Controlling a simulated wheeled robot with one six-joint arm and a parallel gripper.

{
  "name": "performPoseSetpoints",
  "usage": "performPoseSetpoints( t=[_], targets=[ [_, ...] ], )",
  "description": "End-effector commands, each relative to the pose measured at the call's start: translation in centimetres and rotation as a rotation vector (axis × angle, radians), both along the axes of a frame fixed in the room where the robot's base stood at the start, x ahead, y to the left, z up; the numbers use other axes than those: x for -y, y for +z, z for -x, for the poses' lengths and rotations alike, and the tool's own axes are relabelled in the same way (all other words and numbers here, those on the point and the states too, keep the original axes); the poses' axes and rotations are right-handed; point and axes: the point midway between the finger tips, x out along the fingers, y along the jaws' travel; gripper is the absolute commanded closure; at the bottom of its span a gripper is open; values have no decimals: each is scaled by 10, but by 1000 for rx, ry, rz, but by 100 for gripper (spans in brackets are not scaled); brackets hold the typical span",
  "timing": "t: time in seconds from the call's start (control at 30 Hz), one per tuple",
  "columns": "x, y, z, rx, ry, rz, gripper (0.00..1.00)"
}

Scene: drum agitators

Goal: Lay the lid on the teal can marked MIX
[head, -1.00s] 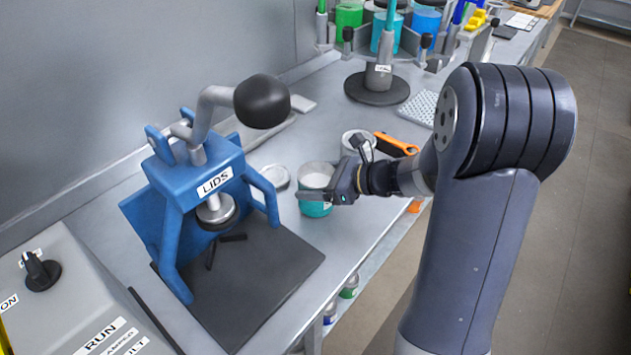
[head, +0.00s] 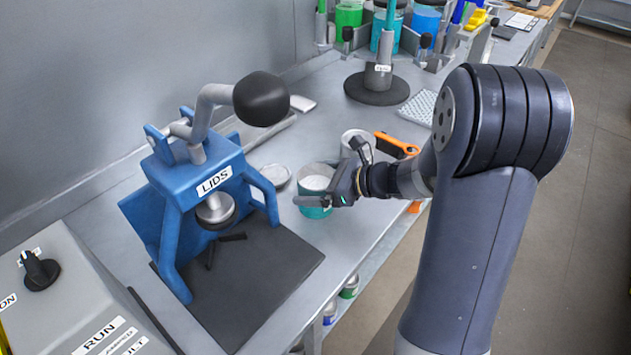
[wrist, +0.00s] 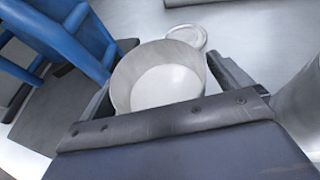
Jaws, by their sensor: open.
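The teal can (head: 318,211) stands upright on the bench with its top open and pale white contents inside; I cannot read a MIX mark on it. A round pale lid (head: 275,176) lies flat on the bench just left of the can. My gripper (head: 322,197) is open at the can, one finger crossing its near side in the head view. In the wrist view the can (wrist: 122,80) sits between my spread fingers (wrist: 165,80), and the lid (wrist: 188,36) lies just beyond it. I cannot tell whether either finger touches the can.
A blue press marked LIDS (head: 213,160) stands left on a dark mat (head: 275,280). A grey control box (head: 70,290) is at front left. The bench edge is close on the right.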

Motion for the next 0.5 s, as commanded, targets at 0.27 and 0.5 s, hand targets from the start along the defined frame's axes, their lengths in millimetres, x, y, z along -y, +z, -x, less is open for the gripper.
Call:
performPoseSetpoints(
  t=[0.27,0.5],
  targets=[
    [27,15,12,4,-6,1,2],
    [68,34,33,3,-5,1,2]
  ],
)
